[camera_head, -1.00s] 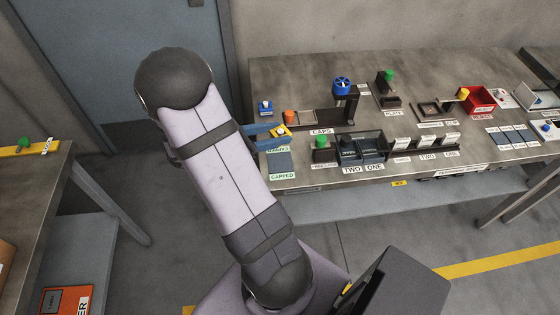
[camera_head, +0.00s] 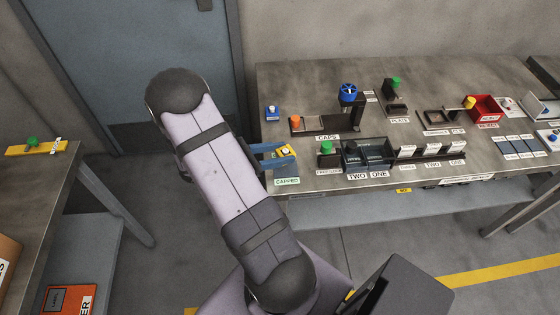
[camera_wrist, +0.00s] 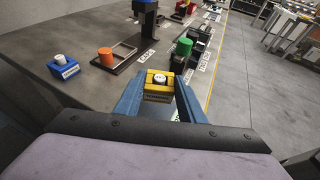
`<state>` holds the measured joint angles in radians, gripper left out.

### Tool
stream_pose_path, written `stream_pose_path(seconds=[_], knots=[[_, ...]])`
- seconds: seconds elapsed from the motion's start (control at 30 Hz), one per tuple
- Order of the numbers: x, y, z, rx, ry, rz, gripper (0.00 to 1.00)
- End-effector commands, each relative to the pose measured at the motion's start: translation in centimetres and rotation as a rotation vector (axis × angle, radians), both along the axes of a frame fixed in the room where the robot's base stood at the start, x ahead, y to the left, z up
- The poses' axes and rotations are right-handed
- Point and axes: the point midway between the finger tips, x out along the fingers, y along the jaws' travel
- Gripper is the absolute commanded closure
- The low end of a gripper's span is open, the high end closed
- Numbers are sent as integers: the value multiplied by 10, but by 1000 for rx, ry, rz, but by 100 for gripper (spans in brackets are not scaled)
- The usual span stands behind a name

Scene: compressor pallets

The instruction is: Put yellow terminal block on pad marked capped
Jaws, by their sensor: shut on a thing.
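The yellow terminal block (camera_head: 286,151) has a white round top. My gripper (camera_head: 282,156) is shut on it, with a blue finger on each side. In the wrist view the yellow terminal block (camera_wrist: 158,85) sits between the two fingertips (camera_wrist: 158,90). In the head view it is over the left front of the bench, just behind the CAPPED label (camera_head: 287,182). The pad by that label is mostly hidden under the gripper and block. I cannot tell whether the block touches it.
A blue block (camera_head: 273,113) and an orange cap (camera_head: 295,122) stand behind my gripper. To the right are a green-topped part (camera_head: 326,148) and dark bins (camera_head: 366,152) marked TWO and ONE. A blue-handled press (camera_head: 348,93) stands further back.

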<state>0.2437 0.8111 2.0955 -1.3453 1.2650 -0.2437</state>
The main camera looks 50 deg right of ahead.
Motion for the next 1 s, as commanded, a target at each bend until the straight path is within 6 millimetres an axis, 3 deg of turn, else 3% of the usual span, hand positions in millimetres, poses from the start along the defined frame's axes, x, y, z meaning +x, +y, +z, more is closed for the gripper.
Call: stream_pose_path(seconds=[0.17, 0.5, 1.0], knots=[[0, 0, -5, 1, 2, 1, 90], [0, 0, -39, 1, 2, 0, 90], [0, 0, -46, 0, 0, 0, 90]])
